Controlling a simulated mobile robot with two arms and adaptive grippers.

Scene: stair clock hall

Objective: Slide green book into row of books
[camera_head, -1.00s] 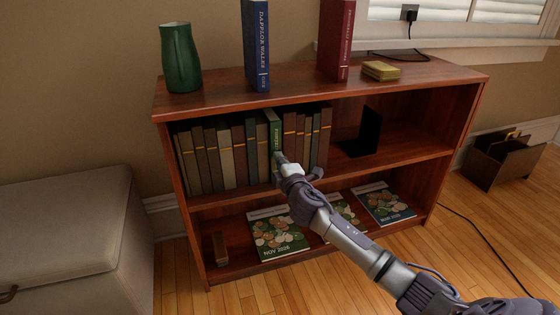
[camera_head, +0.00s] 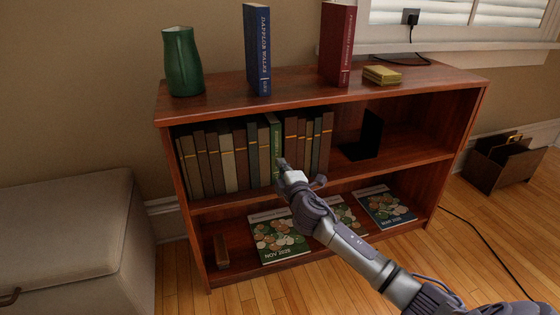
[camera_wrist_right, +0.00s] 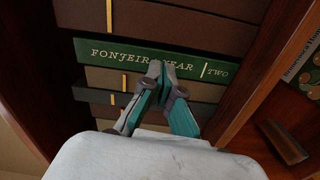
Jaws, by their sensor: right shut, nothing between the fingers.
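The green book (camera_head: 276,139) stands upright in the row of books (camera_head: 228,160) on the middle shelf, between brown books. My left gripper is not in view.
A black bookend (camera_head: 368,135) stands right of the row, with free shelf beyond it. A green vase (camera_head: 183,62), blue book (camera_head: 257,50), red book (camera_head: 337,45) and yellow box (camera_head: 382,75) are on top. Magazines (camera_head: 277,237) lie on the bottom shelf.

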